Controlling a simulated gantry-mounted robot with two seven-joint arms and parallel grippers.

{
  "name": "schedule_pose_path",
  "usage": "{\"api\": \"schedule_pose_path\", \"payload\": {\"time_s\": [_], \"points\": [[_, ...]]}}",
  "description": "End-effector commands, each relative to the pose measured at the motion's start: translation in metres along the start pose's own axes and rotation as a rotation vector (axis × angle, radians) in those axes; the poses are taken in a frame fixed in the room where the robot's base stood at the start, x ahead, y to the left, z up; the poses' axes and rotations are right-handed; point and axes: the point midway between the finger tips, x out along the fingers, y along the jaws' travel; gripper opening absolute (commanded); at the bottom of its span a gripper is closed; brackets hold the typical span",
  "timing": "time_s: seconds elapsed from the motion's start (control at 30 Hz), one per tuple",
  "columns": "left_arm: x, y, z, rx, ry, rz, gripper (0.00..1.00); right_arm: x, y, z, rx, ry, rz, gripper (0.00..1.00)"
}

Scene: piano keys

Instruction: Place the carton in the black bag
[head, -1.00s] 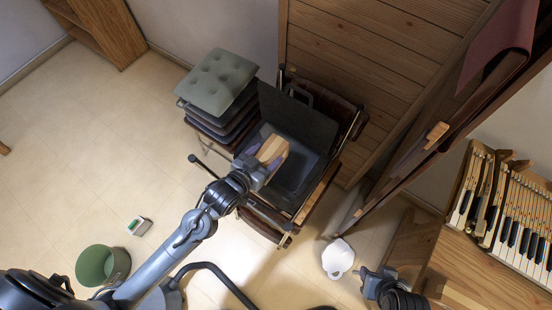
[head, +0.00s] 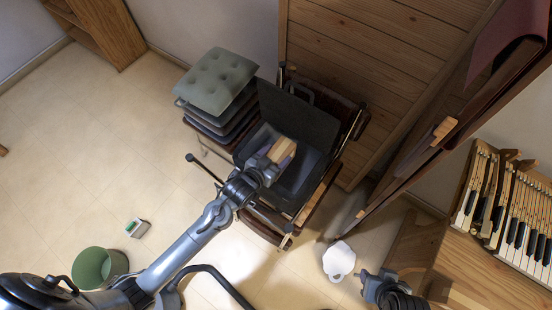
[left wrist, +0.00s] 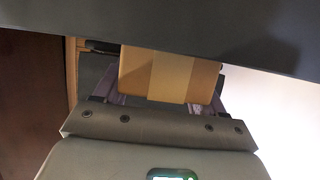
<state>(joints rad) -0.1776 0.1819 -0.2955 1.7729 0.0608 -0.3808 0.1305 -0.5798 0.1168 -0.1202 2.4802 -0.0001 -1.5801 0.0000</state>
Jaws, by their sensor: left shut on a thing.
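The carton (head: 282,151) is a tan box with a paler band. My left gripper (head: 270,163) is shut on it and holds it at the opening of the black bag (head: 298,119). In the left wrist view the carton (left wrist: 170,75) shows between the fingers (left wrist: 172,98), with a dark surface across the top of the picture. The bag is open, with its dark lid standing up behind the carton. I cannot tell whether the carton touches the bag's bottom. My right gripper (head: 372,283) is at the lower right, away from the bag; its fingers are not clear.
A stack of cushions (head: 216,82) stands left of the bag, against the wall. A wooden panel (head: 370,60) rises behind it. A green bin (head: 98,267), a small box (head: 137,228) and a white object (head: 339,261) are on the floor. Piano keys (head: 520,225) lie at the right.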

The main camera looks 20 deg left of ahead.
Motion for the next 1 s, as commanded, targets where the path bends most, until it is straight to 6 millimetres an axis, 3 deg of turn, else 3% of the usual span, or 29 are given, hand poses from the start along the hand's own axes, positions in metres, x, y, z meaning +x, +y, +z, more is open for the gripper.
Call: {"api": "schedule_pose_path", "payload": {"time_s": [0.13,1.0], "points": [[0.008,0.000,0.018,0.000,0.001,0.000,0.31,0.006,-0.001,0.002,0.002,0.000,-0.002,0.43],[0.018,0.000,0.033,0.000,0.001,0.000,0.31,0.010,0.002,0.004,-0.008,-0.002,0.006,0.43]]}}
